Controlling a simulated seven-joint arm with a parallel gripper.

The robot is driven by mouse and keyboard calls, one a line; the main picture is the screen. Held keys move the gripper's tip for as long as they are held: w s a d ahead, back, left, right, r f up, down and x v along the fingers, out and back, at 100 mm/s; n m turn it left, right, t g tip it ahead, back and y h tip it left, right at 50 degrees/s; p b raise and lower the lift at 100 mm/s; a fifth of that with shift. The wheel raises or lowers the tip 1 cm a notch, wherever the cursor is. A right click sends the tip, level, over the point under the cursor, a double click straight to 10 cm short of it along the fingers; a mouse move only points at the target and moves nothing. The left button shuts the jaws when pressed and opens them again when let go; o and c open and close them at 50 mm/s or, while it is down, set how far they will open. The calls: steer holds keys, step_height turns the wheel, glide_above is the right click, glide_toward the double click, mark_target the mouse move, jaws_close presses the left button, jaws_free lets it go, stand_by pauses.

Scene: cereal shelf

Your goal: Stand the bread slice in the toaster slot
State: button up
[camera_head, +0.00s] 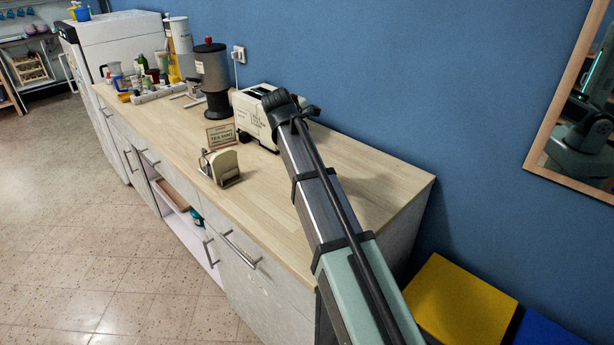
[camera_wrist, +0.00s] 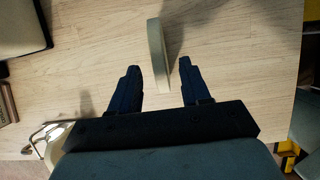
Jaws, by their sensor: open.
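The bread slice (camera_wrist: 156,52) is a thin pale slab seen edge-on in the wrist view. It appears to stand on edge on the wooden counter, with a shadow to its right. My gripper (camera_wrist: 159,65) is open, its two dark fingers on either side of the slice's near end with a gap on each side. I cannot tell how far above the counter the fingertips are. The cream toaster (camera_head: 254,118) stands on the counter against the wall in the head view; my arm partly covers it. In the head view the slice and fingertips are hidden.
A small cream and metal device (camera_head: 222,167) sits near the counter's front edge, with a small sign (camera_head: 221,135) behind it. A dark canister dispenser (camera_head: 212,78) stands left of the toaster. The counter (camera_head: 385,185) is bare towards its right end.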

steer(key=x, duration=0.4)
steer(key=shift+c, duration=0.4)
jaws_close()
